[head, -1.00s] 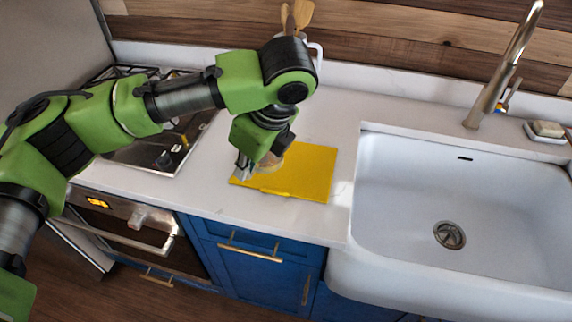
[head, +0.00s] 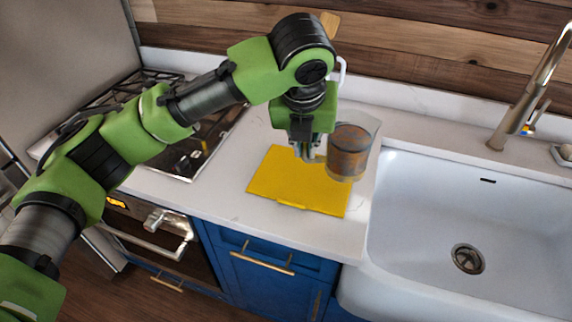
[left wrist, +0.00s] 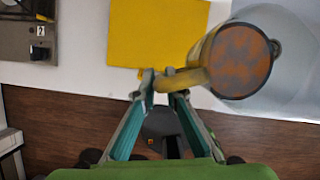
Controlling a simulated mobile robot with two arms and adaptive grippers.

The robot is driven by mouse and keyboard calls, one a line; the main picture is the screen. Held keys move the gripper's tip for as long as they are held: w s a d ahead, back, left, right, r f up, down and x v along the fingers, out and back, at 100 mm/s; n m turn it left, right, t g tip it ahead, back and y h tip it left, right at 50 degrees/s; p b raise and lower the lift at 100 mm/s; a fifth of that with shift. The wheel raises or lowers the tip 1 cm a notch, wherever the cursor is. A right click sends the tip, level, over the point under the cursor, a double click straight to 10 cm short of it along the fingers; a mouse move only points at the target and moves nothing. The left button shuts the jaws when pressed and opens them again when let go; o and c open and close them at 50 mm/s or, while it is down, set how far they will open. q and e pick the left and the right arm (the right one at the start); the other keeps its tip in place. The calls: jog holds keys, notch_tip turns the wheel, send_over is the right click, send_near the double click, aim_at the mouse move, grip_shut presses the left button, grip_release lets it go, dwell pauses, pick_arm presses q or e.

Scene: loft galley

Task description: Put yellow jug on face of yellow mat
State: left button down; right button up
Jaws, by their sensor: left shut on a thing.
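The yellow jug (head: 348,152) looks see-through with brownish contents in the head view. In the left wrist view the jug (left wrist: 240,62) shows its round top and a yellow handle. My left gripper (head: 308,154) is shut on the handle, and its fingertips (left wrist: 162,80) also show in the left wrist view. The jug is upright or nearly so, at the right edge of the yellow mat (head: 290,188). It seems to be held above the counter; its gap to the surface is hard to judge. The flat mat (left wrist: 150,35) lies on the counter. My right gripper is not in view.
The white sink (head: 430,230) with its faucet (head: 530,85) lies right of the mat, close to the jug. A gas hob (head: 185,150) is on the left. The white counter (head: 215,195) has bare room left of the mat. A wooden utensil (head: 330,22) stands behind my arm.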

pick_arm(q)
jog(key=w+a+f+p, duration=0.1)
jog(key=w+a+f, duration=0.1)
jog(key=w+f, duration=0.1)
jog(key=w+a+f+p, duration=0.2)
jog(key=w+a+f, duration=0.1)
jog(key=f, duration=0.1)
jog(key=w+a+f+p, duration=0.2)
jog(key=w+a+f, duration=0.1)
jog(key=f, duration=0.1)
jog(key=shift+w+f, duration=0.35)
jog(key=shift+f, duration=0.2)
jog(key=c, duration=2.3)
grip_release()
jog(key=shift+f, duration=0.2)
jog(key=shift+o, duration=1)
jog(key=shift+s, duration=0.1)
